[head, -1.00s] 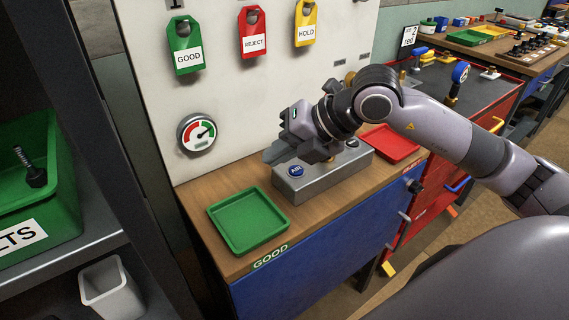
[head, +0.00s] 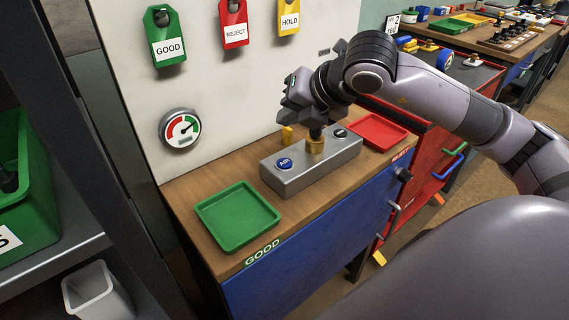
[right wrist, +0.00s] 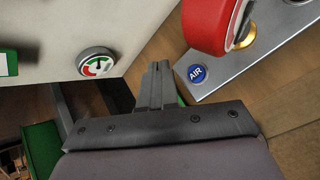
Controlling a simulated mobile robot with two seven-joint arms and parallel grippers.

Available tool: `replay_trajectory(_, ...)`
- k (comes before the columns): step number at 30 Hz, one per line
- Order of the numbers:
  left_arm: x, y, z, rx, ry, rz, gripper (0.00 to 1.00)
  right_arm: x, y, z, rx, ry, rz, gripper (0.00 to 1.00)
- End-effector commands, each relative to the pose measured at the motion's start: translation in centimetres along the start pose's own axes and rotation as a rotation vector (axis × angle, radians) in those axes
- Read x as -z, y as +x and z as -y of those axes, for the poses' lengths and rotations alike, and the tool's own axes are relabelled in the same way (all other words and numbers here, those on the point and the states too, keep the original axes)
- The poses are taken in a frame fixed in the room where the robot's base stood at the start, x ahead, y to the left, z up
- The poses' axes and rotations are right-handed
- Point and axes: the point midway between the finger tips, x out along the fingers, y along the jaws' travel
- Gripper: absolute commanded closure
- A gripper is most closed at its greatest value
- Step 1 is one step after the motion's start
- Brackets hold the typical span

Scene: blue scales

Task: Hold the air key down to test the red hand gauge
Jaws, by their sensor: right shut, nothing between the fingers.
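The grey test box (head: 312,170) stands on the wooden bench top, with the round blue AIR key (head: 285,163) at its left end and a brass fitting (head: 315,147) near its middle. In the right wrist view, the red hand gauge (right wrist: 212,25) sits at the brass fitting (right wrist: 246,38). In the head view, my gripper hides its head. My right gripper (head: 284,104) is shut and empty, above the box and apart from the AIR key. Its closed fingers (right wrist: 155,72) show left of the AIR key (right wrist: 197,73) in the right wrist view. My left gripper is not in view.
A green tray (head: 238,245) lies left of the box and a red tray (head: 400,135) right of it. A round wall gauge (head: 180,128) and green, red and yellow tags hang behind. A shelf with a green bin (head: 22,220) stands at the left.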

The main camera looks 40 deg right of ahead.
Motion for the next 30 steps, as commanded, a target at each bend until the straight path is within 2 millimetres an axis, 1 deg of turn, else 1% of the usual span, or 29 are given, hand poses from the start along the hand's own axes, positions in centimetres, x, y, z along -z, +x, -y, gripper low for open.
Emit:
replay_trajectory(1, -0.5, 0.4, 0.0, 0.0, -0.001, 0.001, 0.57, 0.6, 0.7, 0.6, 0.003, 0.0, -0.002, 1.0)
replay_trajectory(3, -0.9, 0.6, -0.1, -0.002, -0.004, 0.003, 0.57, 1.0, 1.4, 1.0, 0.002, 0.0, -0.002, 1.0)
replay_trajectory(9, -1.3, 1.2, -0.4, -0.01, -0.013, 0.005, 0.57, 2.6, 3.4, 2.6, 0.003, -0.001, -0.003, 1.0)
replay_trajectory(13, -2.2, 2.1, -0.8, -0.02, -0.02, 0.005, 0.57, 3.2, 4.4, 3.2, 0.0, -0.001, 0.0, 1.0)
replay_trajectory(15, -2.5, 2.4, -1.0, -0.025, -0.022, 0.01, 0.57, 3.5, 4.7, 3.5, 0.0, -0.001, 0.0, 1.0)
replay_trajectory(19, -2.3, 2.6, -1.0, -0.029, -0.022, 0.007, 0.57, 3.6, 5.0, 3.6, 0.0, 0.0, 0.0, 1.0)
replay_trajectory(30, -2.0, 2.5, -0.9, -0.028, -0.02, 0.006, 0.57, 3.6, 4.9, 3.6, 0.0, -0.001, 0.0, 1.0)
